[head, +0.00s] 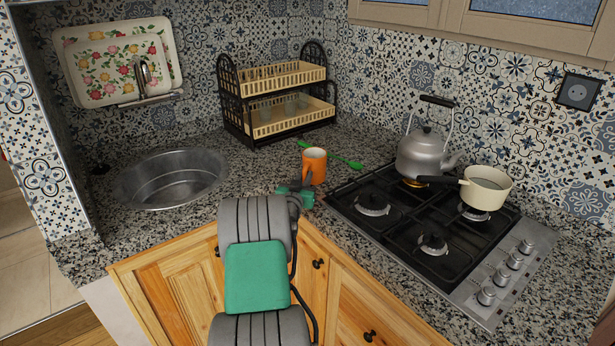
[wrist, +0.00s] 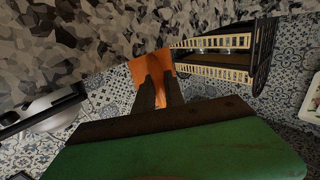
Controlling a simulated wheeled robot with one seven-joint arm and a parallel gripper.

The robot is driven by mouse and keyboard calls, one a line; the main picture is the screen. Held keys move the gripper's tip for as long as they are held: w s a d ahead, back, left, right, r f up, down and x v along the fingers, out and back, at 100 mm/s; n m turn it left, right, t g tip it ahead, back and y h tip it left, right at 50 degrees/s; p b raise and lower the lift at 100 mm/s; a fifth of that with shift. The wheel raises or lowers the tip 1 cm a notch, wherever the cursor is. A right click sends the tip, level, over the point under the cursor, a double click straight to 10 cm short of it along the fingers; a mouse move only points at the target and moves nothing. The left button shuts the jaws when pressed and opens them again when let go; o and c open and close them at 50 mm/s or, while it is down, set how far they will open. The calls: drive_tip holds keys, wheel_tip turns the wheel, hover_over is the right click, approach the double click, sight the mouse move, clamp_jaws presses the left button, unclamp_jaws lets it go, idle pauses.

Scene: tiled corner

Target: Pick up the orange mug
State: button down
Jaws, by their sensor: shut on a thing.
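The orange mug (head: 315,163) is upright at the corner of the counter, left of the stove, in the head view. My gripper (head: 306,184) reaches it from the front and is shut on it. In the wrist view my two dark fingers (wrist: 159,88) press together against the orange mug (wrist: 142,68), which is partly hidden behind them. I cannot tell whether the mug's base still touches the counter.
A green spoon (head: 346,160) lies behind the mug. The stove (head: 398,262), with a kettle (head: 423,152) and a cream pot (head: 487,190), is to the right. A sink (head: 170,180) is to the left. A dish rack (head: 277,97) stands behind.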

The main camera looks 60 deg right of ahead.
drive_tip(key=shift+r, duration=0.6)
drive_tip(key=w+a+r+b, duration=0.3)
drive_tip(key=a+r, duration=0.8)
drive_tip(key=a, duration=0.2)
drive_tip(key=shift+a+r, duration=0.35)
drive_tip(key=shift+a, duration=0.05)
drive_tip(key=c, duration=2)
unclamp_jaws()
clamp_jaws()
